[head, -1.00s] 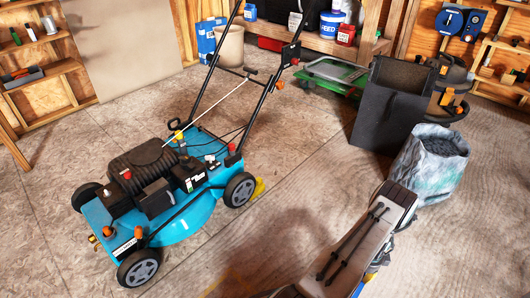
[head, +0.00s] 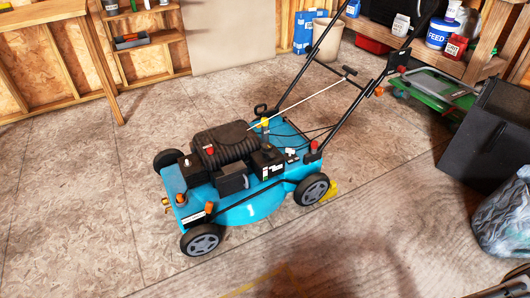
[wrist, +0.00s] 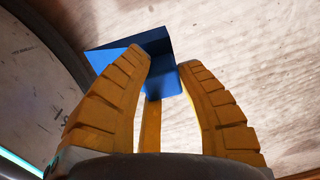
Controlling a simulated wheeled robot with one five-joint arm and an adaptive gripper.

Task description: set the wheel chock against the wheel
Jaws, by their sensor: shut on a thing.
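A blue angular block with flat faces, which looks like the wheel chock (wrist: 157,44), is between the fingertips of my gripper (wrist: 164,62) in the wrist view. The orange-yellow fingers are shut on it, and a yellow strip runs between them below it. The teal lawn mower (head: 250,208) stands on the floor in the head view. Its near wheels are a lower-left wheel (head: 201,240) and a right wheel (head: 312,189). A yellow thing (head: 331,190) sits beside the right wheel; I cannot tell whether they touch. My gripper is outside the head view.
A dark bin (head: 487,140) and a grey sack (head: 505,212) stand at the right. A green cart (head: 437,95) and a beige bucket (head: 327,40) are behind the mower. A wooden bench (head: 45,12) is at the upper left. The floor left of the mower is clear.

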